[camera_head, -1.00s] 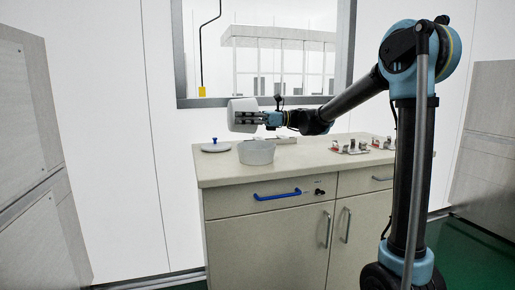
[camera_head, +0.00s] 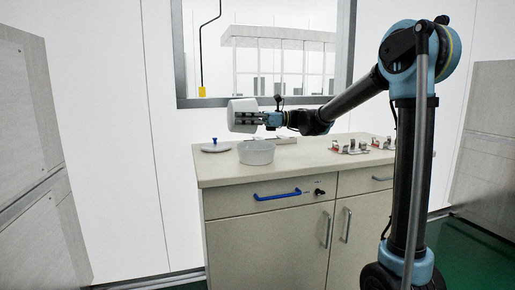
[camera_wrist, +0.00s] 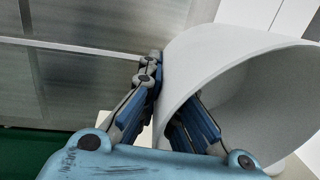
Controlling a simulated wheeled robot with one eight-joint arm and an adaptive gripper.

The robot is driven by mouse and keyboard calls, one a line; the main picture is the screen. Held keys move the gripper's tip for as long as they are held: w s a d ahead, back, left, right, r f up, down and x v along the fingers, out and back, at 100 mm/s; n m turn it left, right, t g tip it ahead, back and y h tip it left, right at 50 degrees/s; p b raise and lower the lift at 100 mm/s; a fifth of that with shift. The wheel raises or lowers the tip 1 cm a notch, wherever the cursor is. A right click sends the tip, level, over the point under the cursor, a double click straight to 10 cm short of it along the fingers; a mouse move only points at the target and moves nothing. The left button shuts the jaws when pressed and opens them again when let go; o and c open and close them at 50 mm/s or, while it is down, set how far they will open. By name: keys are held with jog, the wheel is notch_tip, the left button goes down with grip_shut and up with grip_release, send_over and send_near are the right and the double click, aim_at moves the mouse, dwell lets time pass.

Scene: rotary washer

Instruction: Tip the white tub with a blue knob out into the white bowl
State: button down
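The white tub (camera_head: 240,112) is in my gripper, held in the air above the counter and tipped over on its side. In the wrist view the white tub (camera_wrist: 225,50) fills the right side, its open mouth showing a grey inside. My gripper (camera_head: 262,119) has its fingers on the tub; in the wrist view the gripper (camera_wrist: 175,95) has a finger on either side of the tub's wall. The lid with the blue knob (camera_head: 216,148) lies apart on the counter. The white bowl (camera_head: 256,155) stands upright below the tub, slightly to its right. The bowl's contents are hidden.
The beige counter (camera_head: 300,170) has a blue drawer handle (camera_head: 277,195) at its front. Small metal-and-red fixtures (camera_head: 350,147) stand on its right part. A light flat object (camera_head: 284,139) lies behind the bowl. A window is behind.

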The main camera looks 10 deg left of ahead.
notch_tip(320, 180, down, 2)
jog(key=shift+f, duration=0.25)
jog(key=p, duration=0.8)
jog(key=shift+a, duration=0.1)
jog(key=s+a+f+t+h+b, duration=0.1)
jog(key=a+f+t+h+b, duration=0.1)
jog(key=h, duration=0.3)
jog(key=s+a+f+n+t+h+b, duration=0.1)
jog(key=s+a+f+t+h+b, duration=0.1)
jog(key=f+h, duration=0.3)
jog(key=s+a+f+t+h+b, duration=0.1)
jog(key=a+f+t+h+b, duration=0.2)
jog(key=a+h, duration=0.1)
jog(key=shift+s+a+f+n+t+h, duration=0.15)
jog(key=shift+s+n+t+h, duration=0.2)
jog(key=shift+h, duration=0.45)
jog(key=shift+f+t+h+b, duration=0.25)
jog(key=shift+f+h+b, duration=0.2)
jog(key=shift+f, duration=0.45)
